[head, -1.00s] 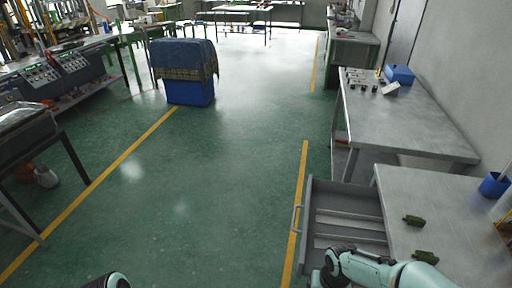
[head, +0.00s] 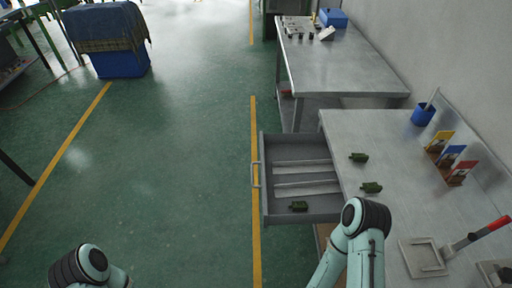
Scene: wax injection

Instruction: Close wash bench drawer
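The wash bench drawer (head: 310,214) is pulled out to the left from the metal bench (head: 385,140). Its handle (head: 256,174) is on the left front panel. Inside it are grey dividers and a small dark green piece (head: 299,206) near its lower edge. My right arm comes up from the bottom, just below the drawer and over the bench edge; its gripper is not visible. My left arm shows at the bottom left, over the floor, and its gripper is also out of view.
Two dark green pieces (head: 371,187) lie on the bench top near the drawer. A blue cup (head: 423,114), coloured cards (head: 462,172) and a red-handled tool (head: 475,238) are farther right. Another table (head: 335,70) stands behind. Green floor left of the drawer is clear.

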